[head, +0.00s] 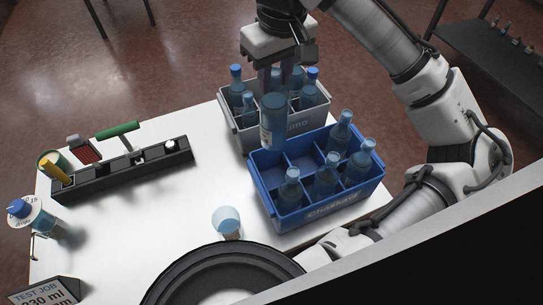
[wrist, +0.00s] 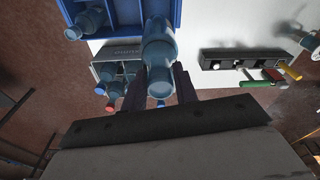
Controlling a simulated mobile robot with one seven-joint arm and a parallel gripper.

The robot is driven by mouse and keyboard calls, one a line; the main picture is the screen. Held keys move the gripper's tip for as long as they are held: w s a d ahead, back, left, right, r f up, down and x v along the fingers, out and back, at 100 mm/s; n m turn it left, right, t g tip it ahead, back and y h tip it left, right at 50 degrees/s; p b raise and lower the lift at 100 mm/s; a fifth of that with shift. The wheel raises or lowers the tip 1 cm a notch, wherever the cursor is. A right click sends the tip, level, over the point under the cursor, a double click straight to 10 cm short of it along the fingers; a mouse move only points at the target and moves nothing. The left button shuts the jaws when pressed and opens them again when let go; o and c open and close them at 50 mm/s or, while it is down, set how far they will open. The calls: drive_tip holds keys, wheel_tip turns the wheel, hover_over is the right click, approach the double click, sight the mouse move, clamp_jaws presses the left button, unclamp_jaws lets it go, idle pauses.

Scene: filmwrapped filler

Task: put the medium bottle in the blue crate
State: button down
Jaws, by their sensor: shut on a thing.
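My gripper (head: 279,82) is shut on a blue-tinted bottle (head: 272,125), held roughly upright above the table. In the head view the bottle overlaps the gap between the grey crate and the back left of the blue crate (head: 318,212). The blue crate has bottles in its front row and back right compartment; its back left and back middle compartments look empty. In the wrist view the held bottle (wrist: 158,52) points toward the blue crate (wrist: 112,30), between my fingers (wrist: 160,88). The bottle's exact height over the crates is unclear.
A grey crate (head: 238,135) with several capped bottles stands directly behind the blue crate. A clear cup (head: 228,222) stands left of it. A black rack (head: 120,172) with tools, a blue-capped bottle (head: 38,217) and a sign (head: 48,293) are at left. The table's middle is clear.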

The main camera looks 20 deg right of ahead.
wheel_tip(320, 180, down, 18)
idle(0.4)
drive_tip(key=shift+f+b, duration=0.1)
drive_tip(key=shift+b, duration=0.25)
drive_tip(key=c, duration=1.1)
unclamp_jaws()
drive_tip(key=r, duration=0.4)
drive_tip(key=s+r, duration=0.1)
drive_tip(key=r, duration=0.7)
drive_tip(key=shift+s+d+r, duration=0.1)
drive_tip(key=shift+s+d, duration=0.05)
drive_tip(key=shift+s, duration=0.1)
